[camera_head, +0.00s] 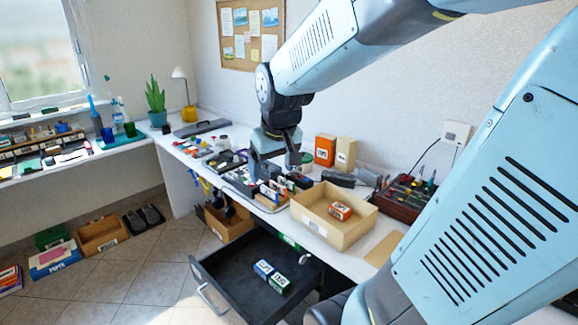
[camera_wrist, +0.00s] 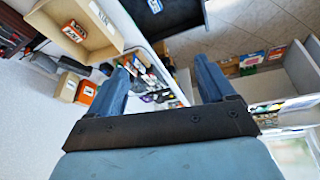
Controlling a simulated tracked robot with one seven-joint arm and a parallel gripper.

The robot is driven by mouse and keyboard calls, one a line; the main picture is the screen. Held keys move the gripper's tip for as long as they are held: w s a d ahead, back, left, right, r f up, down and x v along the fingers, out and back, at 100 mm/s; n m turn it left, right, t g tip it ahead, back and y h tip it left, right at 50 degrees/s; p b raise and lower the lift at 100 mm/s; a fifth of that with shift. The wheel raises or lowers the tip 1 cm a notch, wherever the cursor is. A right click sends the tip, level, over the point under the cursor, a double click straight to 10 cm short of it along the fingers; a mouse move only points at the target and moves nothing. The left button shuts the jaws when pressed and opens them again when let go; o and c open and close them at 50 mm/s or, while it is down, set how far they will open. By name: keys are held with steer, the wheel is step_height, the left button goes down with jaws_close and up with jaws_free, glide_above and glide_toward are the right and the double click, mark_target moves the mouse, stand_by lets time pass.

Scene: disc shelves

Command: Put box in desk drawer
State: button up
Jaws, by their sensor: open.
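A small orange-and-white box (camera_head: 340,210) lies in a tan open tray (camera_head: 318,228) on the desk; it also shows in the wrist view (camera_wrist: 74,30). The black desk drawer (camera_head: 228,284) is pulled open below the desk edge. A blue-and-white box (camera_head: 264,269) and a green-and-white box (camera_head: 278,283) lie side by side in it. My gripper (camera_head: 271,180) is above the desk, left of the tray, over a row of small items. In the wrist view its fingers (camera_wrist: 162,78) are wide apart with nothing held between them.
An orange carton (camera_head: 325,150) and a beige carton (camera_head: 346,153) stand behind the tray. A dark red tool box (camera_head: 405,196) is to its right. Small items crowd the desk left of my gripper. Boxes (camera_head: 102,234) stand on the floor at left.

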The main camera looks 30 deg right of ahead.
steer(key=s+a+r+t, duration=0.1)
steer(key=s+r, duration=0.4)
steer(key=s, duration=0.6)
steer(key=shift+a+r+m, duration=0.2)
steer(key=shift+a+m, duration=0.1)
steer(key=shift+m, duration=0.1)
steer(key=shift+c, duration=0.2)
